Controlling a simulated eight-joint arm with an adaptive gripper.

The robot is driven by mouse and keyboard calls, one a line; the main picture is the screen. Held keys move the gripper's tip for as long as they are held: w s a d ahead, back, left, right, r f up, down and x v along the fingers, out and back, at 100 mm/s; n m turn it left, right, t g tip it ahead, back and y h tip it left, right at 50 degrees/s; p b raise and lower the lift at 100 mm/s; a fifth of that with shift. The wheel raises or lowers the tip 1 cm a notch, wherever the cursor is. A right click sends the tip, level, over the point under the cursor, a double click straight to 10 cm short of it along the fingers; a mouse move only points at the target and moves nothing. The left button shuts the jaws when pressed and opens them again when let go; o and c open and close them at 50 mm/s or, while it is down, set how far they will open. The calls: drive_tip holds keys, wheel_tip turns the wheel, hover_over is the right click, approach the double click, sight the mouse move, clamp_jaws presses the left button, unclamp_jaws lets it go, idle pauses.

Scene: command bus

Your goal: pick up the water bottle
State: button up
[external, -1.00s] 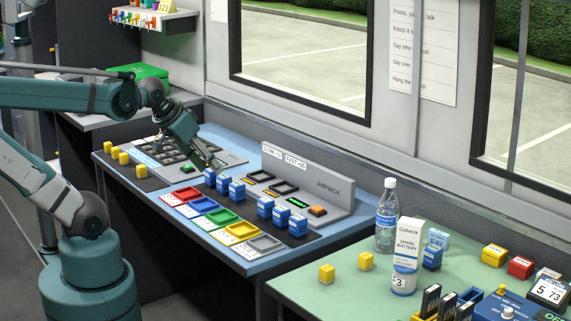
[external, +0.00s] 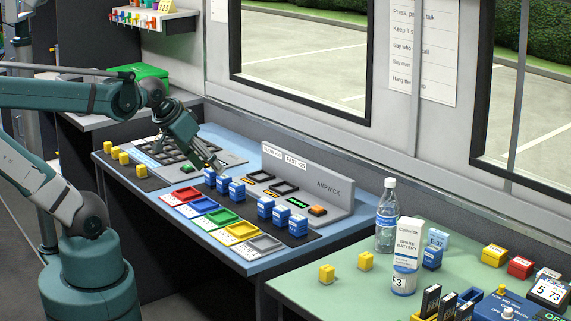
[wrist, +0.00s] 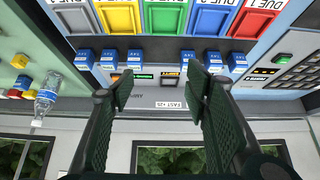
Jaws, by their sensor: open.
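The water bottle (external: 387,222) is clear with a blue label and a white cap. It stands upright on the green table (external: 310,293) at the right, just behind a white spare battery box (external: 406,258), which hides a little of its right side. In the wrist view the bottle (wrist: 47,94) shows at the left edge, well away from my fingers. My gripper (external: 212,165) is over the blue desk, far to the left of the bottle. In the wrist view its two fingers (wrist: 160,92) are apart with nothing held between them.
Blue blocks (external: 265,206) and coloured trays (external: 203,209) cover the blue desk. A grey upright panel (external: 325,187) stands behind them. Yellow cubes (external: 327,274) and a blue block (external: 432,257) are near the bottle. Dark cartridges (external: 430,300) stand at the front right.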

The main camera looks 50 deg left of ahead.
drive_tip(key=shift+o, duration=0.6)
wheel_tip(320, 180, up, 7)
drive_tip(key=m+g+h+p, duration=0.35)
drive_tip(key=m+p, duration=0.55)
drive_tip(key=p, duration=0.9)
hover_over(388, 180)
drive_tip(key=s+a, duration=0.2)
drive_tip(key=a, duration=1)
drive_tip(key=d+f+p, duration=0.1)
drive_tip(key=d, duration=0.2)
drive_tip(key=w+d+f+m+g+p, duration=0.1)
drive_tip(key=d+f+p, duration=0.1)
drive_tip(key=d, duration=0.2)
drive_tip(key=w+d+f+m+p, duration=0.1)
drive_tip(key=d+f, duration=0.1)
drive_tip(key=d, duration=0.1)
drive_tip(key=shift+w+d+h, duration=0.15)
drive_tip(key=shift+d+h, duration=0.1)
drive_tip(key=shift+d, duration=0.15)
drive_tip(key=shift+d+f+p, duration=0.35)
drive_tip(key=shift+d+f, duration=0.1)
drive_tip(key=shift+d, duration=0.05)
drive_tip(key=shift+f, duration=0.15)
